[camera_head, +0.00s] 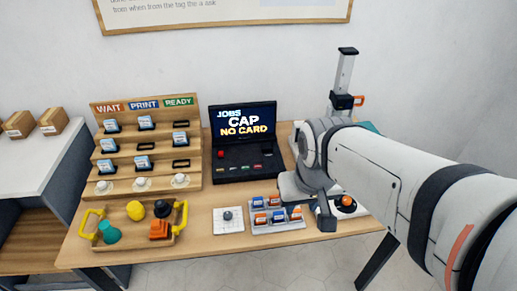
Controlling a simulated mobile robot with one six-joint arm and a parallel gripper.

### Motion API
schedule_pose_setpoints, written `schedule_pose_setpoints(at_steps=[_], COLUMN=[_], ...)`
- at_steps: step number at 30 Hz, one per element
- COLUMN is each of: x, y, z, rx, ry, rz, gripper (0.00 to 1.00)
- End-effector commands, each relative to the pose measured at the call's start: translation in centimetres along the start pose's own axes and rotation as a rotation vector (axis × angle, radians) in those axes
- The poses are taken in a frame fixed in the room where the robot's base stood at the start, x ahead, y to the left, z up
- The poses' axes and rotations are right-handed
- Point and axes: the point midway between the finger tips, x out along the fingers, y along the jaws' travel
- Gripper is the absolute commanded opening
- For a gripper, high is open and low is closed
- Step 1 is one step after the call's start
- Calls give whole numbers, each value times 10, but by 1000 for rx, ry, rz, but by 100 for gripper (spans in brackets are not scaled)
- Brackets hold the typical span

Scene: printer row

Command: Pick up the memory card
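I cannot tell for sure which item is the memory card. Several small blue and orange pieces sit in a pale grey compartment tray (284,228) at the table's front middle. Several small cards with white and blue faces, such as one card (142,163), stand on the wooden stepped rack (150,184) at the left. The screen of a black console (243,162) reads "JOBS CAP NO CARD". My gripper (324,218) points down just right of the tray. Its fingers are small and partly hidden by the arm, so its opening and any hold are unclear.
A wooden tray (128,246) with yellow handles holds coloured pieces at front left. A white gridded pad (228,221) with a dark knob lies left of the compartment tray. A post (344,72) stands behind my arm.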

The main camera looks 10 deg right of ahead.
Motion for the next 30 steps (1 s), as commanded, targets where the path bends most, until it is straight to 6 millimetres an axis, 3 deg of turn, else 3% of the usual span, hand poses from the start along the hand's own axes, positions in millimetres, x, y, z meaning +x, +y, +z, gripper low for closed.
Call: schedule_pose_setpoints(at_steps=[7,11,17,21,30], x=[2,11,51,90,160], y=[0,-9,-12,-11,-11], z=[-3,-17,-56,-78,-97], rx=[0,7,6,7,8], ry=[-6,-30,-99,-147,-213], rz=[0,1,0,0,-2], gripper=[36,36,36,36,36])
